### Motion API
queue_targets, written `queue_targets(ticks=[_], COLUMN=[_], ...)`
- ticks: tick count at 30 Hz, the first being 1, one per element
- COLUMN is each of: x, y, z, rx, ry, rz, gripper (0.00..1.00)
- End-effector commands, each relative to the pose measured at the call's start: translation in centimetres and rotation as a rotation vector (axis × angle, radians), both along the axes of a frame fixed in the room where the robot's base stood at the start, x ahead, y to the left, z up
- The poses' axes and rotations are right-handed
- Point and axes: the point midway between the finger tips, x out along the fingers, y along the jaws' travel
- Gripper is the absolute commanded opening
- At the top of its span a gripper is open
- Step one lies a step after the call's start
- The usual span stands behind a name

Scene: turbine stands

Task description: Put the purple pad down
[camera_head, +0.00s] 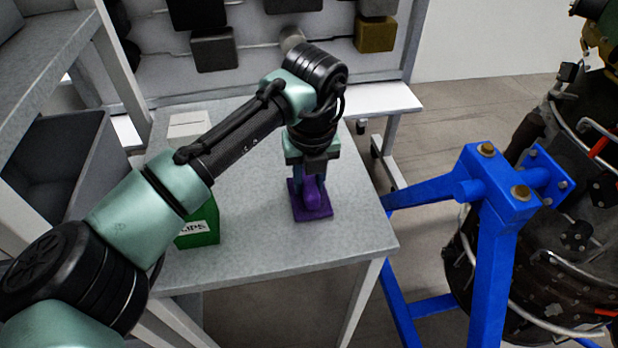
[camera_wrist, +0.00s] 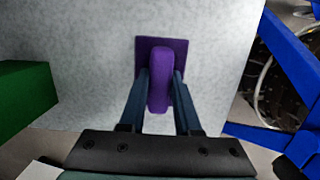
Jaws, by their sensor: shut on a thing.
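The purple pad (camera_head: 313,207) has a flat square base and a raised rounded handle. It is over the grey table (camera_head: 262,240), near the table's right side, and looks level. I cannot tell for certain whether its base touches the tabletop. My gripper (camera_head: 309,188) points down from above, with its fingers on either side of the handle. In the wrist view the two blue-grey fingers (camera_wrist: 160,95) are closed around the purple handle, and the pad's base (camera_wrist: 178,48) shows beyond them. Part of the handle is hidden by the fingers in the head view.
A green bin (camera_head: 200,228) with a label stands left of the pad, with a white box (camera_head: 188,124) behind it. A blue turbine stand (camera_head: 490,215) is close to the table's right edge. The tabletop around the pad is clear.

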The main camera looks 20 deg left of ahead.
Motion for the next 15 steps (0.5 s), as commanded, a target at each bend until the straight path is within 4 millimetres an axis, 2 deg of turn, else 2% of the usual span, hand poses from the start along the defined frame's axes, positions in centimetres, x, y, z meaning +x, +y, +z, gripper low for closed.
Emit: queue_targets(ticks=[5, 6, 11, 15], x=[0.0, 0.0, 0.0, 0.01], y=[-0.01, 0.0, 0.0, 0.01], z=[-0.18, -0.26, -0.21, -0.2], rx=[0.0, 0.0, 0.0, 0.0], ry=[0.0, 0.0, 0.0, 0.0], rz=[0.0, 0.0, 0.0, 0.0], gripper=[0.0, 0.33, 0.61, 0.61])
